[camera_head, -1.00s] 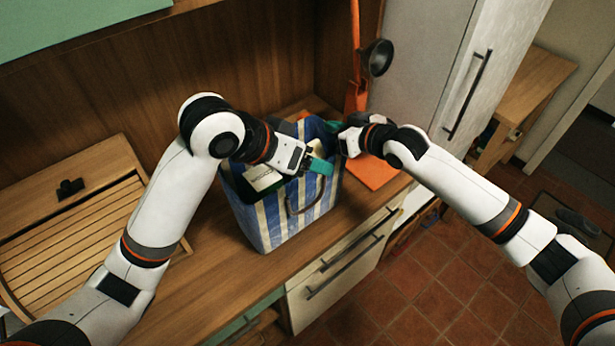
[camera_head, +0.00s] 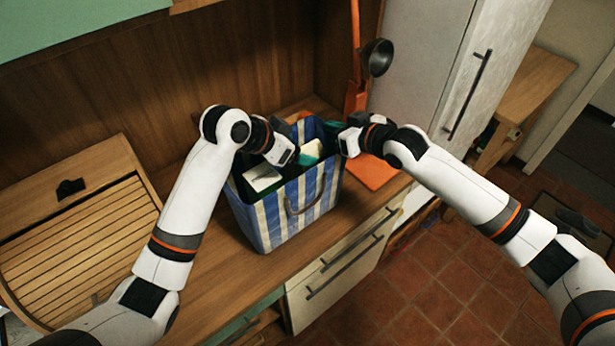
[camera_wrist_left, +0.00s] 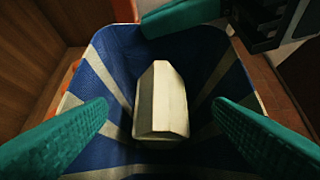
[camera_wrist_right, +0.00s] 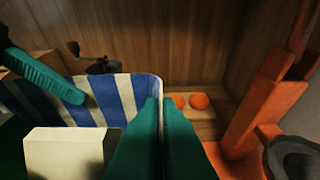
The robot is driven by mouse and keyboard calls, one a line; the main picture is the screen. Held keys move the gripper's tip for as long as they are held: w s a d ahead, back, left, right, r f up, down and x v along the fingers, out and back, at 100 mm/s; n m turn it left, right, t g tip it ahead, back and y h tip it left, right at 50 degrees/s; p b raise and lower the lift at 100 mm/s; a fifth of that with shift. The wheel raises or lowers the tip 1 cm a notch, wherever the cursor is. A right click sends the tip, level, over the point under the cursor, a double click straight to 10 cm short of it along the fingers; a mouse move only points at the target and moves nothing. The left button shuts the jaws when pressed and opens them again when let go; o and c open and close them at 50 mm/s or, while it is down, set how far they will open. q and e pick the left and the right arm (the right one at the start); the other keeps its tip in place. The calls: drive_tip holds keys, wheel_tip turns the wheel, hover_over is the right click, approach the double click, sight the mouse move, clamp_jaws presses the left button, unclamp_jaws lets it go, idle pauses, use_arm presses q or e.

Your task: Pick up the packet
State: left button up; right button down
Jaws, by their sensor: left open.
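A cream packet (camera_wrist_left: 160,105) stands inside a blue-and-white striped bag (camera_head: 290,205). In the head view the packet (camera_head: 311,149) shows just beyond my left gripper (camera_head: 301,159). My left gripper is open and points down into the bag. In the left wrist view its teal fingers (camera_wrist_left: 160,115) stand on either side of the packet, apart from it. My right gripper (camera_wrist_right: 162,110) is shut on the bag's rim at the far right side. A pale box (camera_wrist_right: 65,150), probably the packet, shows at lower left in the right wrist view.
The bag stands on a wooden counter (camera_head: 215,265). A slatted wooden bread box (camera_head: 85,235) is at left. An orange board (camera_head: 372,173) and orange stand (camera_head: 355,95) are behind at right.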

sight(308, 153)
use_arm(q)
drive_tip(key=x, duration=0.5)
drive_tip(key=shift+f, duration=0.25)
drive_tip(key=shift+r, duration=0.1)
clamp_jaws()
